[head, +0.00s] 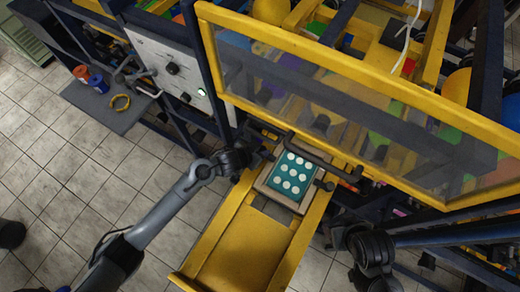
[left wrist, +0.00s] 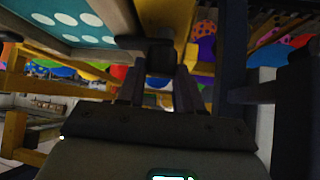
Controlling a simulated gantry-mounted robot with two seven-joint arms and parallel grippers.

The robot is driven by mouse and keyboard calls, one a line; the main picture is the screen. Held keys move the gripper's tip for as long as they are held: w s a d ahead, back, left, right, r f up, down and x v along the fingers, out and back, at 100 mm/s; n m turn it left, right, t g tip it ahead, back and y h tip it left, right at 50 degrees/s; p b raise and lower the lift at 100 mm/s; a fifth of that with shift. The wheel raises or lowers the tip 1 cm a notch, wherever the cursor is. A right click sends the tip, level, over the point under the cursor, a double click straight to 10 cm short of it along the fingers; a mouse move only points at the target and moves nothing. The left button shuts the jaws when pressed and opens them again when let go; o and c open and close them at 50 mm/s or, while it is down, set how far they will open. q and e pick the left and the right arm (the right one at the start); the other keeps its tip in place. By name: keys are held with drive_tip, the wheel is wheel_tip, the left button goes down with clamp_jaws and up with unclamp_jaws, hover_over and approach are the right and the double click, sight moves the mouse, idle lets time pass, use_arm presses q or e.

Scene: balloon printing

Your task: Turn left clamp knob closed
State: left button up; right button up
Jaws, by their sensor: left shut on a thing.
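A teal printing screen with white dots (head: 292,175) sits in a pale frame on the yellow sliding tray (head: 240,250) in the head view. The screen also shows at the upper left of the left wrist view (left wrist: 70,22). My left gripper (head: 262,153) is at the screen's upper left corner, shut on the dark left clamp knob (left wrist: 160,55), which shows between its fingers in the left wrist view. The knob is mostly hidden by the gripper in the head view. The right clamp knob (head: 328,186) is at the screen's right side. My right gripper is around the dark wrist (head: 370,255), its jaws unclear.
A yellow-framed clear panel (head: 350,100) stands just behind the screen. A white control panel (head: 168,70) and a grey shelf (head: 110,105) with a yellow ring, a red cup and a blue cup are at the left.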

use_arm(q)
drive_tip(key=o, duration=1)
drive_tip(key=shift+o, duration=0.2)
drive_tip(key=shift+s+a+r, duration=0.2)
drive_tip(key=shift+s+r, duration=0.05)
drive_tip(key=shift+r, duration=0.05)
drive_tip(key=v, duration=1)
